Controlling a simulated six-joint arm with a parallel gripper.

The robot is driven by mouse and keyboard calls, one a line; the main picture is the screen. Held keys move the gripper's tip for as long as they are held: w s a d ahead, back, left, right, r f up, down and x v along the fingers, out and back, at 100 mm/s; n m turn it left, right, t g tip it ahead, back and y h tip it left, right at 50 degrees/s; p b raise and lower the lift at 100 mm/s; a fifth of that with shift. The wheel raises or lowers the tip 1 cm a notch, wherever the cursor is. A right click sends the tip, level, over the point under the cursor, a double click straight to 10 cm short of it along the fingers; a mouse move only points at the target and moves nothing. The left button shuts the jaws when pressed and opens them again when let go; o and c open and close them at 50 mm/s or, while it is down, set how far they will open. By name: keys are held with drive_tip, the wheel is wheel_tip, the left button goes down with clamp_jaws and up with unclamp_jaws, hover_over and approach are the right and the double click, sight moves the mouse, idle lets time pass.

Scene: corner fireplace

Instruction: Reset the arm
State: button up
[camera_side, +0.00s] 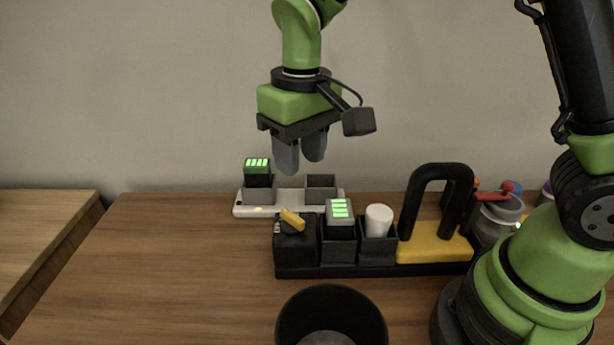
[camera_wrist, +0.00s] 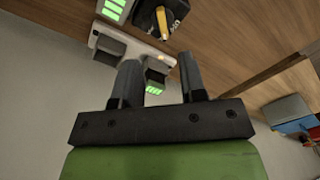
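My gripper (camera_side: 300,156) hangs above the back of the wooden table, pointing down, over a white charger base (camera_side: 289,197). In the wrist view my gripper (camera_wrist: 160,80) shows two grey fingers spread apart with nothing between them. The charger base, which also shows in the wrist view (camera_wrist: 130,52), has two dark sockets. The left socket holds a battery with lit green bars (camera_side: 257,165); the right socket (camera_side: 321,188) looks empty. The fingers stay clear of both.
A black caddy (camera_side: 340,271) stands in front, holding a yellow-knobbed block (camera_side: 292,219), a green-barred battery (camera_side: 340,209), a white cylinder (camera_side: 379,219) and a black-handled yellow tool (camera_side: 434,243). A round black container (camera_side: 375,314) is nearer. The table's left side is clear.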

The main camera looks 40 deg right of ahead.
drive_tip(key=s+d+r+m+t+y, duration=0.1)
drive_tip(key=s+d+r+m+t, duration=0.1)
drive_tip(key=s+r, duration=0.3)
drive_tip(key=s+d+r+m+t, duration=0.1)
drive_tip(key=s+d+r+t, duration=0.3)
drive_tip(key=s, duration=0.6)
drive_tip(key=shift+s+r+m+t+y, duration=0.4)
drive_tip(key=shift+r, duration=0.45)
